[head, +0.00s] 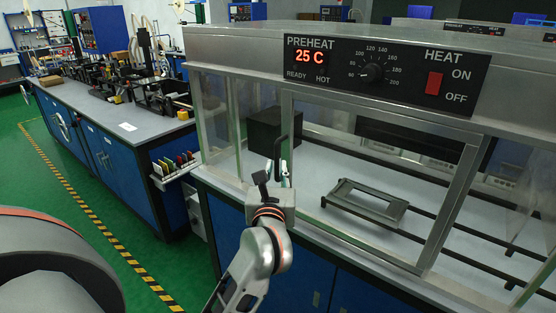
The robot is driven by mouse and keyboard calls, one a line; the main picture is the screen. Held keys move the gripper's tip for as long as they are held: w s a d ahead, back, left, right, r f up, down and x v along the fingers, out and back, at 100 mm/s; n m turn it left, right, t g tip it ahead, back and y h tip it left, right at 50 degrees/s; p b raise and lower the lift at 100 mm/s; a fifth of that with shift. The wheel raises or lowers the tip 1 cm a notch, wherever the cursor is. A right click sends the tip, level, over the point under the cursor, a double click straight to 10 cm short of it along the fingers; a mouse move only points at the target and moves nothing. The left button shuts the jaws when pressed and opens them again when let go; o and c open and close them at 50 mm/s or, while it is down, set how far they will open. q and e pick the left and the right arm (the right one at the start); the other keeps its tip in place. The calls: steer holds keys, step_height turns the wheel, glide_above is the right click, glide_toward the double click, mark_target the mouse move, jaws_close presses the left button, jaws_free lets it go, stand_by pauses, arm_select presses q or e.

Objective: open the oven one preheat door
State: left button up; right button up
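The preheat oven (345,42) is a steel cabinet with a red 25 C display (309,56), a dial and a red heat switch. Its front door (455,200) is a metal-framed glass panel, which looks shut in line with the front. A dark upright handle (297,127) is at the door's left edge. My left gripper (274,176) is at the handle's lower part, with the fingertips close to or overlapping it in the picture. Whether they grip or touch it cannot be told. My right gripper is not in view.
Behind the glass are a dark box (265,131) and a dark rectangular frame (367,203) on rails. A blue-fronted bench (125,165) with equipment stands at left. A small rack (175,168) hangs at its near end. The green floor between is clear.

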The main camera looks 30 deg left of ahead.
mark_target(278, 163)
arm_select(q)
steer(key=shift+x, duration=1.95)
jaws_close()
steer(key=shift+d, duration=0.15)
